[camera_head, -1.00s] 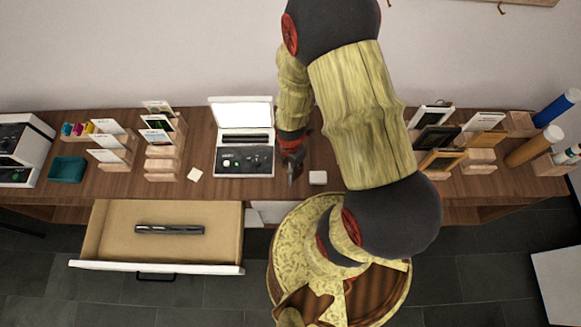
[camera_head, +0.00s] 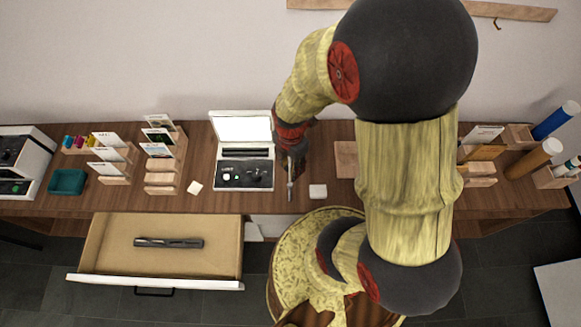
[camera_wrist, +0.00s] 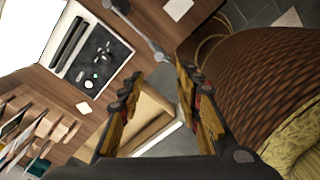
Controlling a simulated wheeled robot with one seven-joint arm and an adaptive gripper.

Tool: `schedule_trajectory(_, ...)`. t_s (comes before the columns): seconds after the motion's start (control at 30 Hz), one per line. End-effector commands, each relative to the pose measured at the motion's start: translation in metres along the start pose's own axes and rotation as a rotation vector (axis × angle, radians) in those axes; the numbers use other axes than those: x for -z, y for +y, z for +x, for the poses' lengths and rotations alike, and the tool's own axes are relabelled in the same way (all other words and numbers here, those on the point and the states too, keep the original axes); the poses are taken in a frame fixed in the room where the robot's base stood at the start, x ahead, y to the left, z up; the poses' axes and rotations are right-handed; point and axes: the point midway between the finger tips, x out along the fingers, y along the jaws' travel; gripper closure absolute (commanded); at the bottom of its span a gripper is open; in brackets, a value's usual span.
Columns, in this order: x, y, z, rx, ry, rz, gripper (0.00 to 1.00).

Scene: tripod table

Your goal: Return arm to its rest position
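My arm reaches from the lower right over the table (camera_head: 215,150) and bends down to my gripper (camera_head: 290,172), which is above the table just right of the open white case (camera_head: 243,183). In the wrist view my gripper (camera_wrist: 163,105) has its two fingers spread apart, with nothing held between them. A thin grey metal jointed thing (camera_wrist: 140,30), perhaps a small tripod, lies beyond the fingertips on the tabletop. In the head view the gripper mostly hides it.
The open drawer (camera_head: 95,245) juts out at the lower left with a dark cylinder (camera_head: 168,242) inside. A white block (camera_head: 318,191) sits right of the gripper. Wooden card holders (camera_head: 160,178), a teal tray (camera_head: 67,181) and blue and brown tubes (camera_head: 533,158) stand at the sides.

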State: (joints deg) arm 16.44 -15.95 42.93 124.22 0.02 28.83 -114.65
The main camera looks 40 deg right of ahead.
Motion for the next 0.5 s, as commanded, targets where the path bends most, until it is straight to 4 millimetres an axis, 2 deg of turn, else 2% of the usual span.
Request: schedule_trajectory(0.5,0.0,0.0001,0.0003,0.0,0.0,0.023,0.66)
